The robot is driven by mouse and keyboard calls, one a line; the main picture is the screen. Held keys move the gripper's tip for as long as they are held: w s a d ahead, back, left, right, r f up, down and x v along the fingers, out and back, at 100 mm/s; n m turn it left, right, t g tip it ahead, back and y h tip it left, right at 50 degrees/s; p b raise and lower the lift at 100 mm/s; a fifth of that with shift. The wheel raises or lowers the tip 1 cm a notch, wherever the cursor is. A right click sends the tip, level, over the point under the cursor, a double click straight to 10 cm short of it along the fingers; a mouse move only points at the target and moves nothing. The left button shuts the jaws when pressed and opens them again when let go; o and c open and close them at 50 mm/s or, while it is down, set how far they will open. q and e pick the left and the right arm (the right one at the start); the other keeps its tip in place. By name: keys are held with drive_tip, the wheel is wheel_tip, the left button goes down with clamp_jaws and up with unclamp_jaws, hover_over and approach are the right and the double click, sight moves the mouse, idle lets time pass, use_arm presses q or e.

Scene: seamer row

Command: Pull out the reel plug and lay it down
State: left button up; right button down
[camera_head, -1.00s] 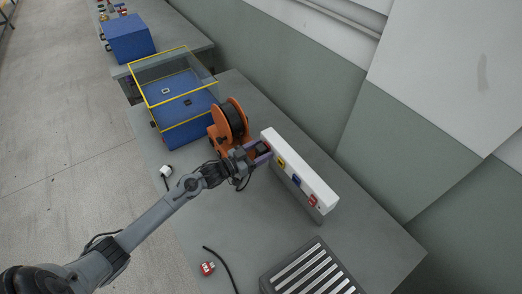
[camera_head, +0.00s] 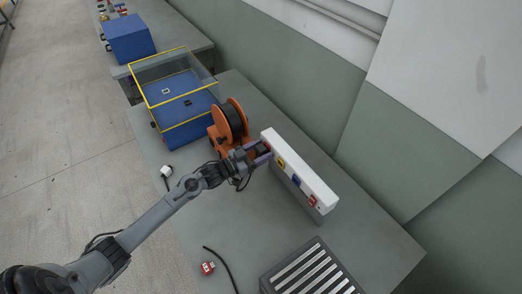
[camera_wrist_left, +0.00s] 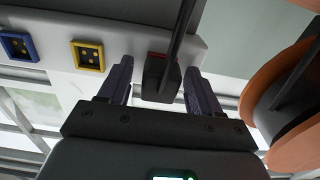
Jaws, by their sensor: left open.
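The reel plug (camera_wrist_left: 158,82) is a dark block with a black cord, seated at a red-edged socket on the white socket strip (camera_head: 312,172). In the head view the gripper hides most of the plug. My right gripper is out of view.
Yellow (camera_head: 281,162), blue (camera_head: 296,181) and red (camera_head: 312,200) sockets line the strip. A white plug (camera_head: 166,171) and a red plug (camera_head: 207,267) lie on the grey table. A slatted grey box (camera_head: 312,272) is at front right. A yellow-framed blue machine (camera_head: 184,120) stands behind.

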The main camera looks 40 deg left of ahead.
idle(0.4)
use_arm(q)
drive_tip(key=shift+c, duration=0.3)
clamp_jaws()
drive_tip(key=shift+p, duration=0.35)
